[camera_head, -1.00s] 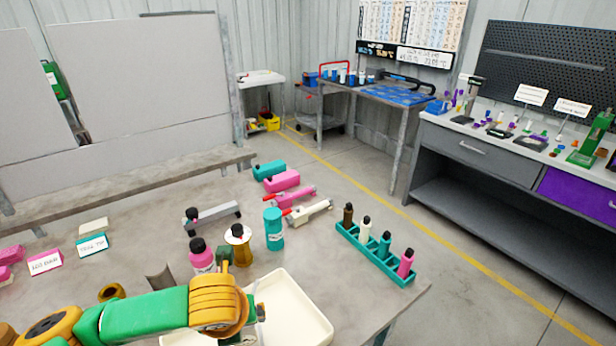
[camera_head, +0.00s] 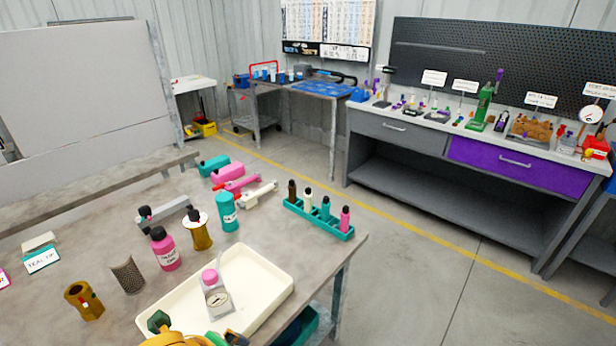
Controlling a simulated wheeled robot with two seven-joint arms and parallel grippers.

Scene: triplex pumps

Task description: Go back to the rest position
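Part of my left arm (camera_head: 180,339), in yellow, green and dark pieces, shows at the bottom edge, by the near side of the cream tray (camera_head: 262,262). Its fingertips cannot be made out, so I cannot tell whether that gripper is open or shut. My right arm and gripper are not in view. A grey part with a pink cap and a round dial (camera_head: 216,298) lies in the tray.
On the table stand a pink bottle (camera_head: 165,252), a gold part (camera_head: 200,235), a teal cylinder (camera_head: 228,213), a mesh cylinder (camera_head: 127,275) and a brass part (camera_head: 83,301). A teal rack (camera_head: 320,222) holds several small bottles. Floor is clear towards the grey workbench (camera_head: 400,165).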

